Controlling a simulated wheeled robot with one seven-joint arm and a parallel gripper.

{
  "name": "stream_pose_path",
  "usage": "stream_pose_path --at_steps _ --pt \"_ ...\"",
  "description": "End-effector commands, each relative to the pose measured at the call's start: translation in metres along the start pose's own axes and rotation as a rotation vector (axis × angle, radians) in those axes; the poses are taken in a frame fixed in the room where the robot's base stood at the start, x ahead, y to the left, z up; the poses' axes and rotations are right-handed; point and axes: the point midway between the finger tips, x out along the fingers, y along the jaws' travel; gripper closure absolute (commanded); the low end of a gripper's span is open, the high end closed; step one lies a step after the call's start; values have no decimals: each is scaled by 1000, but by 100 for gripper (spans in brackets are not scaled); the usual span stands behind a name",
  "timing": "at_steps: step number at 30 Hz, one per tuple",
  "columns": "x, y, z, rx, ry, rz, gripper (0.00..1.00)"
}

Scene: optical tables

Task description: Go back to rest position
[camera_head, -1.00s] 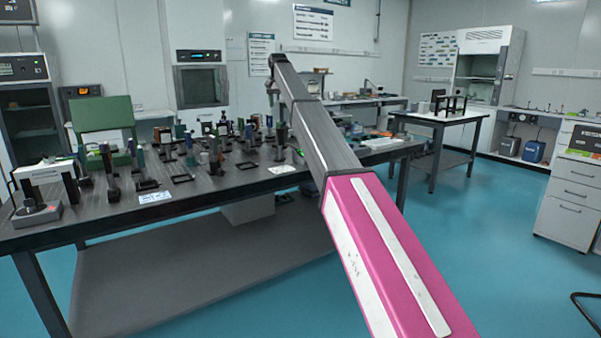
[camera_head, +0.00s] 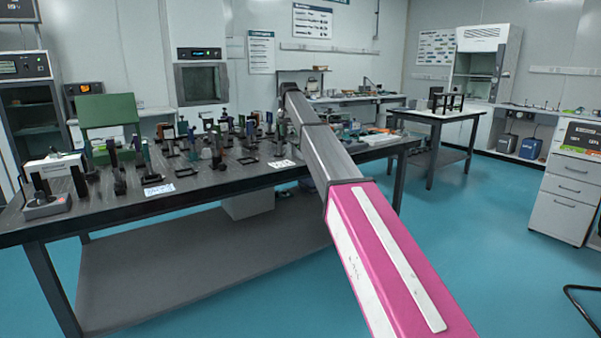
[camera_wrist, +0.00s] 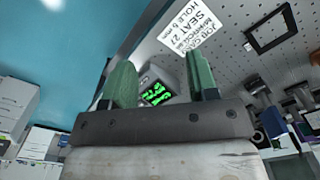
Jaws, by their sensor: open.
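My gripper (camera_wrist: 160,68) shows in the wrist view with its two green fingers spread apart and nothing held between them. Beyond the gap is a small device with a green lit display (camera_wrist: 157,93), apart from the fingers. In the head view my arm reaches out over the long dark optical table (camera_head: 120,215); the gripper itself is hidden or too small to make out there.
Many optical mounts and posts crowd the table. A job card (camera_wrist: 189,25) lies on its perforated top near the edge. A second table (camera_head: 445,118) stands at the back right, with white drawers (camera_head: 567,195) further right. Blue floor between them is clear.

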Motion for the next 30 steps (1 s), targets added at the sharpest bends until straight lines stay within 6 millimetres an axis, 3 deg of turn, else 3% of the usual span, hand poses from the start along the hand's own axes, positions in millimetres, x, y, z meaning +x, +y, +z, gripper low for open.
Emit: stream_pose_path --at_steps 8,15,21,30 --pt "138 71 70 -17 -5 2 46" --pt "255 136 151 -39 -3 1 46" --pt "335 188 232 -58 -3 1 46" --pt "420 254 367 -85 0 0 46"
